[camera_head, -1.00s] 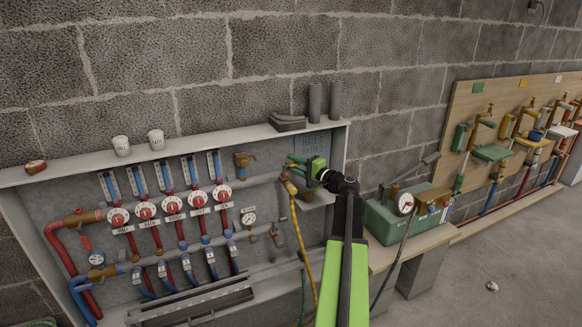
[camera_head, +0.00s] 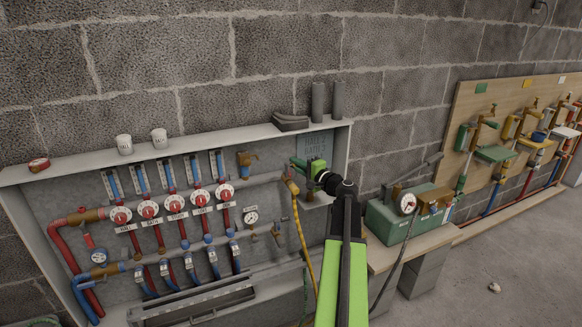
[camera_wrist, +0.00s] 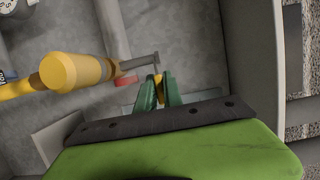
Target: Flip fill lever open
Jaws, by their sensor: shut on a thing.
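My gripper (camera_wrist: 159,88) has two green fingers shut on a small yellow piece (camera_wrist: 159,84), which looks like the end of the fill lever. A grey metal stem (camera_wrist: 136,62) runs from there to a yellow fitting (camera_wrist: 75,72). In the head view my gripper (camera_head: 297,163) is at the right end of the open grey cabinet, beside the brass fill valve (camera_head: 290,183). A yellow hose (camera_head: 305,240) hangs from this valve. In the head view my gripper hides most of the lever, so its angle cannot be told there.
Red-knobbed flow valves (camera_head: 172,205) and a gauge (camera_head: 251,217) are in the cabinet (camera_head: 80,168) to the left. Cups and grey tubes (camera_head: 318,102) stand on its top. The cabinet's right side wall (camera_head: 341,150) is close to my gripper. A green pump box (camera_head: 400,220) stands to the right.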

